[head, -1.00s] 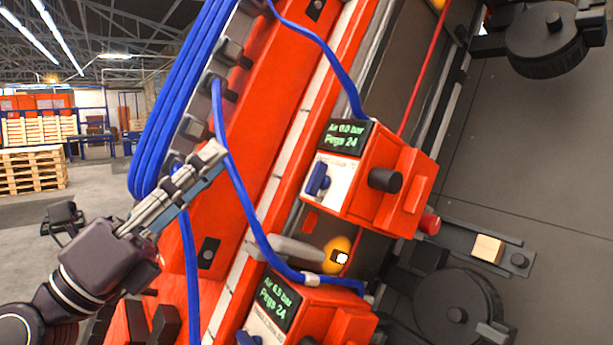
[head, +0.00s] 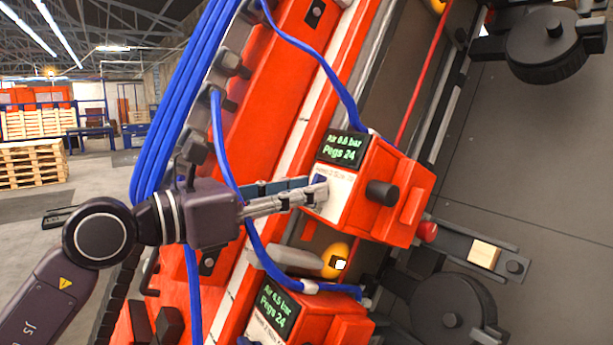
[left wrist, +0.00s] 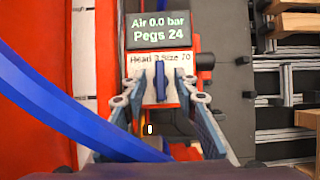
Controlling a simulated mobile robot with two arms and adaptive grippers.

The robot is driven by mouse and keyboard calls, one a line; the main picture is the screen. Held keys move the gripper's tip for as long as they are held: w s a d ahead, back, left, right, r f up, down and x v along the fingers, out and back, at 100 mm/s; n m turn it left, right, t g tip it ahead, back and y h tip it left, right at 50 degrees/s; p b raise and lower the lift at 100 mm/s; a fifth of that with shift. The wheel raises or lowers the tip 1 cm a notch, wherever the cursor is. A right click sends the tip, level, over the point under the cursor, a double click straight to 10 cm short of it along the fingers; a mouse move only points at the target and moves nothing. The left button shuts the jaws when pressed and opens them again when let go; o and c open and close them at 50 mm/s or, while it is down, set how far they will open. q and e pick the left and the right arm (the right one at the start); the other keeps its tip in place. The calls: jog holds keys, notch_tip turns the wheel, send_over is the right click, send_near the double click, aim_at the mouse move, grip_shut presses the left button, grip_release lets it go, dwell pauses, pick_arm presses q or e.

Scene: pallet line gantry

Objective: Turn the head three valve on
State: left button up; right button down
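The head three box (head: 375,190) is red, with a black display (head: 343,147) reading Pegs 24. In the left wrist view the display (left wrist: 157,30) reads Air 0.0 bar, and the label below appears to read Head 3. The blue valve handle (left wrist: 160,82) stands upright on the white plate there. In the head view it is mostly hidden behind my fingers. My left gripper (head: 316,191) is at the plate, and its open fingers (left wrist: 166,94) straddle the handle with a gap on each side. My right gripper is not in view.
A similar red box (head: 320,318) below reads Air 6.5 bar. A blue hose (left wrist: 70,110) crosses close to my left fingers. A grey lever (head: 285,258) and a yellow round part (head: 336,260) lie just below the head three box. Open floor lies at far left.

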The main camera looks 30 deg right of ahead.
pick_arm(q)
jog(key=shift+w+d, duration=0.1)
jog(key=shift+d, duration=0.35)
jog(key=shift+c, duration=0.3)
grip_shut()
